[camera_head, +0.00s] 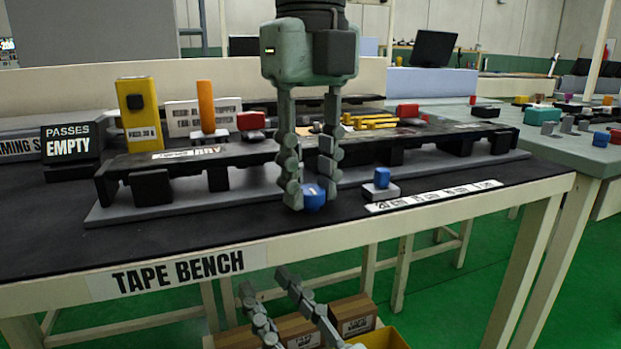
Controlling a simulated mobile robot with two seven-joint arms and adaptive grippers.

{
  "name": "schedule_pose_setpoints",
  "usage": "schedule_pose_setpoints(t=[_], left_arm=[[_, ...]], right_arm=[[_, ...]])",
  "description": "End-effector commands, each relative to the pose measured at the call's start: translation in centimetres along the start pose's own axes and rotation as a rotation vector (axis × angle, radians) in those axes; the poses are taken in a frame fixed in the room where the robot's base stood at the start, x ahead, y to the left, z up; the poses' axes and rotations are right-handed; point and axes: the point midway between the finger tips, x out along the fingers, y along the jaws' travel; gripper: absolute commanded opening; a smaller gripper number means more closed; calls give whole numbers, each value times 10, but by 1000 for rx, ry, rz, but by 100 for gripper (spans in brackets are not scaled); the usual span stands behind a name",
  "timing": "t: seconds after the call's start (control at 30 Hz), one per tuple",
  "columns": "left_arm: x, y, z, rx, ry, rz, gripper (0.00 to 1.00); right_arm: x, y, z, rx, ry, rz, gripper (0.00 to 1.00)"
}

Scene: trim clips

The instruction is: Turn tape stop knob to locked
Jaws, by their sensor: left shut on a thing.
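A round blue knob (314,198) with a small white mark sits near the front of the black tape bench top. My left gripper (312,190) reaches down from above with its two fingers on either side of the knob, shut on it. The fingers hide part of the knob, and I cannot read a locked marking. A second blue knob (382,177) stands on a small grey block to the right. My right gripper (264,280) is low in front of the bench, below its front edge, fingers apart and empty.
A long black rail (270,150) on a grey base runs behind the knob. A strip of length labels (433,196) lies to the right. A yellow block (138,108), an orange post (206,105) and a "PASSES EMPTY" sign (70,140) stand left. Boxes (355,317) lie below the bench.

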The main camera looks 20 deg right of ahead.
Motion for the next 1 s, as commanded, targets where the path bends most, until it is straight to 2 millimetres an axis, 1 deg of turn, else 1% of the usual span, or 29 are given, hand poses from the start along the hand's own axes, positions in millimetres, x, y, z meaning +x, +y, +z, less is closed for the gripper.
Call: schedule_pose_setpoints(t=[0.23, 0.6, 0.63, 0.7, 0.8, 1.0], left_arm=[[-1, 0, 1, -41, -2, -3, 0], [-1, 0, 1, -45, -2, -3, 0], [-1, 0, 1, -45, -2, -3, 29], [-1, 0, 1, -44, -2, -3, 37], [-1, 0, 0, -43, -1, -2, 47], [0, 0, 0, -42, -1, -1, 47]], right_arm=[[0, -2, -6, 6, 29, -4, 34], [0, -3, -7, 7, 32, -5, 34], [0, -3, -7, 7, 32, -5, 34], [0, -3, -7, 7, 32, -5, 34], [0, -3, -7, 7, 32, -5, 34], [0, -3, -6, 7, 31, -4, 34]])
